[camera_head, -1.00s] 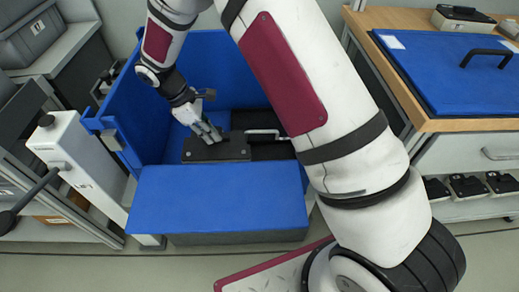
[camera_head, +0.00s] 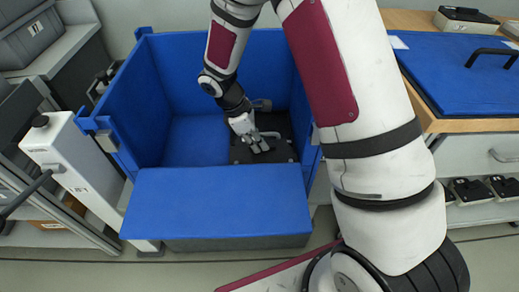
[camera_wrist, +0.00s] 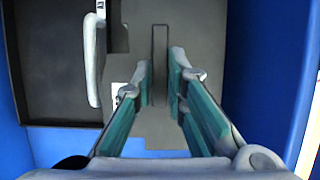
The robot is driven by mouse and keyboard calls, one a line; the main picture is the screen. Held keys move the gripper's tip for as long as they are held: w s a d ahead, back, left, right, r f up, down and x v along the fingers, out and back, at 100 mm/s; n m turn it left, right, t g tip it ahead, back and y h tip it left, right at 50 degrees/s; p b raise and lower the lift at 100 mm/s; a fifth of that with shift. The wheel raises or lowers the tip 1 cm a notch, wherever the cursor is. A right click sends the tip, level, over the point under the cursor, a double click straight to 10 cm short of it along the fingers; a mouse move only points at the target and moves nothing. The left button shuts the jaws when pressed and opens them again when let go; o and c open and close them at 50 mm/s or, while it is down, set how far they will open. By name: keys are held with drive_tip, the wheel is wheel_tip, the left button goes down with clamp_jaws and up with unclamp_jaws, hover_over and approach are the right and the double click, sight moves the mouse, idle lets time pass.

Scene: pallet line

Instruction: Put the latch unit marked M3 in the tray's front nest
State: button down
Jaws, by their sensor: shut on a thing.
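My gripper (camera_head: 258,148) is inside the blue bin, at its right side, pointing down. In the wrist view its two fingers (camera_wrist: 160,82) are closed on the upright fin of a dark grey latch unit (camera_wrist: 157,126). A small white label shows partly beside a finger; its marking cannot be read. The unit is over or in the right part of the dark tray (camera_wrist: 55,105); I cannot tell whether it rests on the bottom. The tray also shows in the head view (camera_head: 284,124), largely hidden by my gripper. A pale handle (camera_wrist: 93,62) stands left of the unit.
Blue bin walls (camera_head: 125,105) rise around the tray, with the right wall close to my gripper. The bin floor (camera_head: 195,138) left of the tray is clear. A blue front flap (camera_head: 215,202) hangs outward. A wooden bench (camera_head: 450,126) stands right.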

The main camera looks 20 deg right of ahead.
drive_tip(key=shift+s+d+f+b, duration=0.15)
drive_tip(key=shift+f+b, duration=0.35)
drive_tip(key=shift+f, duration=1.1)
drive_tip(key=shift+f, duration=0.2)
drive_tip(key=c, duration=1.6)
unclamp_jaws()
drive_tip(key=shift+r, duration=0.1)
drive_tip(key=p+v, duration=0.3)
drive_tip(key=v, duration=0.9)
